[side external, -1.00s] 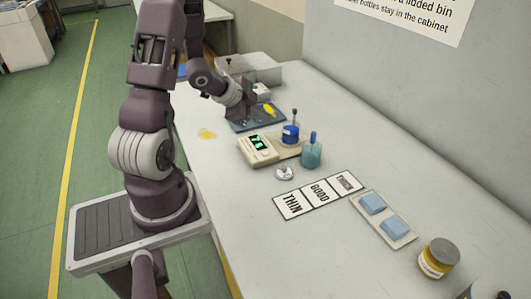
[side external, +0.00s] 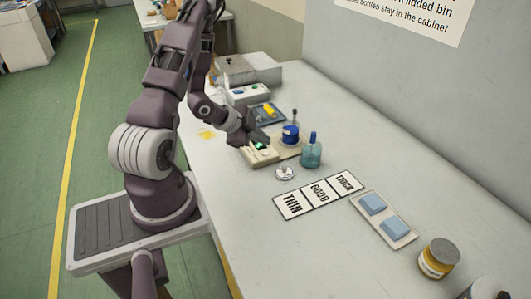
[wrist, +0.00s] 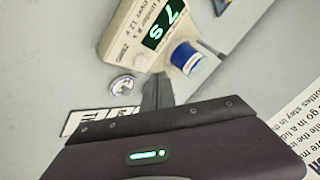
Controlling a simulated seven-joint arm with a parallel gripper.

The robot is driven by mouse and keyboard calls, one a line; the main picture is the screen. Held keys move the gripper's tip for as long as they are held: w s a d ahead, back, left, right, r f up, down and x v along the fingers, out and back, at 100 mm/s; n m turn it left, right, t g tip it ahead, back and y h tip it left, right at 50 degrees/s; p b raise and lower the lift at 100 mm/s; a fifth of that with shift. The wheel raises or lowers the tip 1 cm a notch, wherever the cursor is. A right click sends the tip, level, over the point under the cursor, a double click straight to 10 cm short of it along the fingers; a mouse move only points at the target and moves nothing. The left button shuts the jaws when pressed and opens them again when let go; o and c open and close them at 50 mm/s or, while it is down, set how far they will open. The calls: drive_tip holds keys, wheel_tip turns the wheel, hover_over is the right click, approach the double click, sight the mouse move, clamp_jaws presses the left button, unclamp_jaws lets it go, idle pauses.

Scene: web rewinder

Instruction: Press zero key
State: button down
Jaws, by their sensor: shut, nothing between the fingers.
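The beige instrument (side external: 262,157) with a green lit display sits on the bench, and its display is partly hidden by my gripper in the side view. In the wrist view the instrument (wrist: 120,32) shows green characters and small print that seems to include ZERO. A small pale round key (wrist: 142,62) shows near its lower end, close to that print. My gripper (side external: 264,140) is shut and empty, over or just beside the display end of the instrument. In the wrist view its fingertips (wrist: 157,80) lie just below the key; contact cannot be told.
A small metal disc (side external: 285,173) lies in front. The THIN/GOOD/THICK card (side external: 319,195), a tray (side external: 399,239) with blue blocks and an amber jar (side external: 438,259) lie farther right.

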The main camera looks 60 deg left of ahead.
sight(263, 155)
drive_tip(key=shift+f, duration=0.85)
idle(1.4)
drive_tip(key=shift+f, duration=0.4)
drive_tip(key=shift+f, duration=0.4)
idle(0.4)
drive_tip(key=shift+r, duration=0.8)
drive_tip(key=shift+r, duration=0.15)
drive_tip(key=shift+r, duration=2.4)
